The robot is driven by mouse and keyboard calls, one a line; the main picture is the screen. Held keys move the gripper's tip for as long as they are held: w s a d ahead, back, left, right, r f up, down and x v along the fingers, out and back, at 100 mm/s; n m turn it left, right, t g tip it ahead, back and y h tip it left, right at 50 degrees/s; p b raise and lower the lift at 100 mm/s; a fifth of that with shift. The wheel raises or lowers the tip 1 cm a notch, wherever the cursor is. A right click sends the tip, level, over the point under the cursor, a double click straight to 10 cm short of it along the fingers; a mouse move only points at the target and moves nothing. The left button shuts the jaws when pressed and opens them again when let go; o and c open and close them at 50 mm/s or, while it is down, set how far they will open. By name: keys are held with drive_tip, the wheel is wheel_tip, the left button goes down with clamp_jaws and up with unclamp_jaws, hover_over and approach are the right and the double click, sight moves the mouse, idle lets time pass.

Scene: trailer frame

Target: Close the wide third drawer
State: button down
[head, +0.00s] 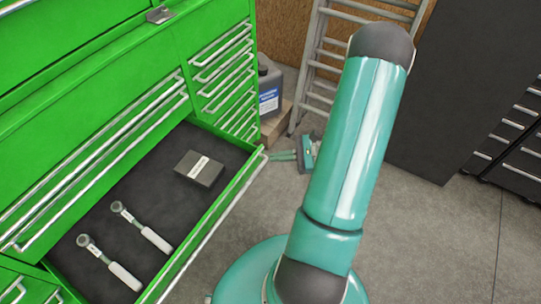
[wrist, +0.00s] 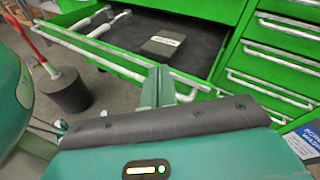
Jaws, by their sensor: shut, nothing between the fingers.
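The wide drawer (head: 216,222) of the green tool cabinet is pulled out, with its dark-lined inside showing. Two ratchets and a dark box lie in it. In the wrist view its front and silver handle rail (wrist: 112,50) cross the upper part of the picture. My gripper (head: 272,156) is in front of the drawer's far right end in the head view, low beside the cabinet. In the wrist view my gripper (wrist: 165,78) is shut and empty, its fingers pointing at the drawer front near the rail. Whether they touch it I cannot tell.
Narrow drawers (head: 225,75) to the right of the wide ones are shut. A grey jug (head: 268,85) and a ladder (head: 312,70) stand behind. A dark cylinder with a red-handled tool (wrist: 66,92) stands at the wrist view's left. Concrete floor (head: 425,235) is clear at right.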

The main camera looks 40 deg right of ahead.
sight(209, 126)
drive_tip(key=s+d+f+m+t+h, duration=0.6)
drive_tip(key=d+f+m+t, duration=0.1)
drive_tip(key=f+m, duration=0.25)
drive_tip(key=shift+n, duration=0.25)
drive_tip(key=x, duration=0.9)
drive_tip(key=f+x, duration=0.1)
drive_tip(key=x, duration=0.4)
drive_tip(key=shift+d, duration=0.15)
drive_tip(key=shift+w, duration=0.1)
drive_tip(key=x, duration=2.8)
drive_tip(key=shift+f, duration=0.4)
